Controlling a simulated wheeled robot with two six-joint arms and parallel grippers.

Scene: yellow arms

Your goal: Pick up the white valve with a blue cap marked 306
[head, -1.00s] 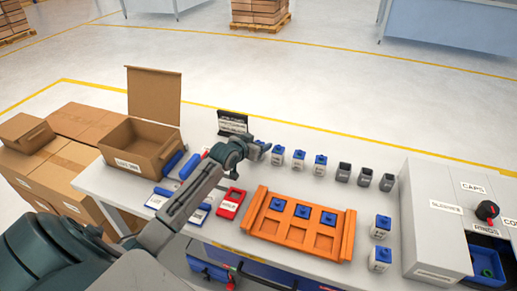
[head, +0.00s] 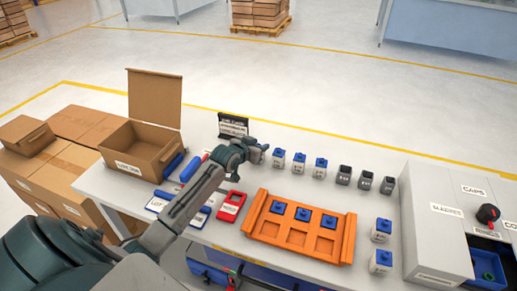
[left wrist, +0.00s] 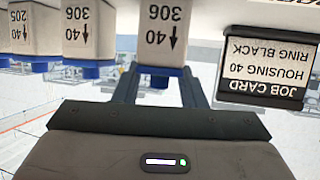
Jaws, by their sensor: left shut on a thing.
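My left gripper (head: 262,153) is at the back of the table, at the left end of a row of white valves with blue caps. In the left wrist view, which is upside down, its fingers (left wrist: 158,88) are shut on a white valve marked 40 306 (left wrist: 162,35), one finger on each side. Its blue cap shows between them. A second white valve marked 306 (left wrist: 88,30) stands beside it, and one marked 205 (left wrist: 18,30) is farther left. My right gripper is not in view.
A black job card (left wrist: 262,68) stands close beside the held valve. Grey parts (head: 343,175) continue the row. An orange tray (head: 262,225) holds blue-capped parts in front. An open cardboard box (head: 128,168) is at left, a grey cabinet (head: 425,235) at right.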

